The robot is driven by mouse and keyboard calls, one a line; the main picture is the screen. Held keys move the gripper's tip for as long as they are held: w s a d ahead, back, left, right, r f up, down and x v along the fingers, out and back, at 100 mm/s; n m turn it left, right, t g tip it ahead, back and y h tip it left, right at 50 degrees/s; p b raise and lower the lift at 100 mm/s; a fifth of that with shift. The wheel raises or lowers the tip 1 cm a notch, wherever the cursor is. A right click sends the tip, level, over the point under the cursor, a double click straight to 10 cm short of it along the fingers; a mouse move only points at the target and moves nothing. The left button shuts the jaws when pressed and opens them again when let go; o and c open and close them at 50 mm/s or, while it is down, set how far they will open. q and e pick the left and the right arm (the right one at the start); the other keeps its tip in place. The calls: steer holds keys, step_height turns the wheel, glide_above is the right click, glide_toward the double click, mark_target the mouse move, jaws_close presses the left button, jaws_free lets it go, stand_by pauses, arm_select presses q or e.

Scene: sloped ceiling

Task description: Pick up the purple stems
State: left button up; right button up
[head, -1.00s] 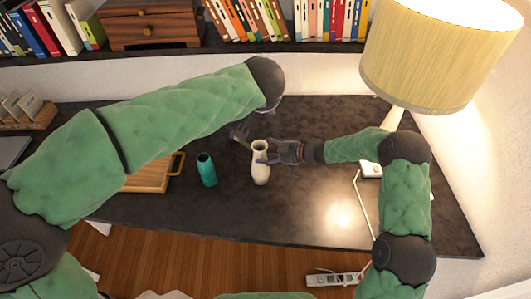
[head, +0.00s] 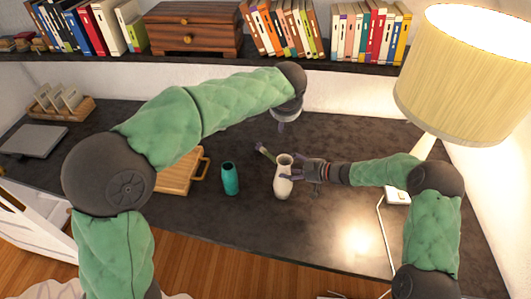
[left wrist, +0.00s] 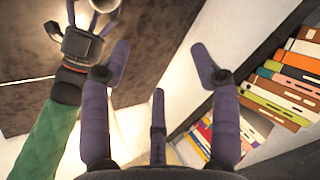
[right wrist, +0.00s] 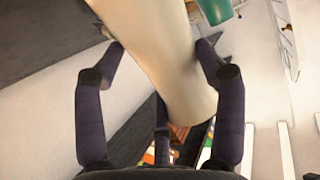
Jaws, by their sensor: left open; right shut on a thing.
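In the head view, the purple stems (head: 264,152) show as a short green stalk with purplish parts, lying on the dark countertop just left of and behind the white vase's mouth. The white vase (head: 283,183) stands upright. My right gripper (head: 291,169) is shut on the white vase from the right; in the right wrist view the vase (right wrist: 165,60) fills the space between its fingers. My left gripper is open and empty in the left wrist view (left wrist: 160,65). In the head view its wrist hangs above the counter, behind the stems, and its fingers are hard to make out.
A teal vase (head: 230,180) stands left of the white one. A wooden board (head: 177,178) lies further left. A large lamp (head: 463,80) stands at the right. A bookshelf (head: 350,68) runs along the back. The counter behind the vases is mostly clear.

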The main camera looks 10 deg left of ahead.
arm_select(q)
steer(key=w+a+f+m+g, duration=0.35)
steer(key=w+f+m, duration=0.35)
steer(key=f+m, duration=0.35)
steer(key=m+g+h, duration=0.1)
steer(key=m+h, duration=0.2)
steer(key=m, duration=0.7)
glide_toward(266, 153)
steer(key=x, duration=1.1)
steer(key=shift+f, duration=0.3)
steer(key=c, duration=1.2)
steer(key=shift+o, duration=0.2)
step_height(266, 153, up, 10)
steer(key=shift+r, duration=0.1)
jaws_close()
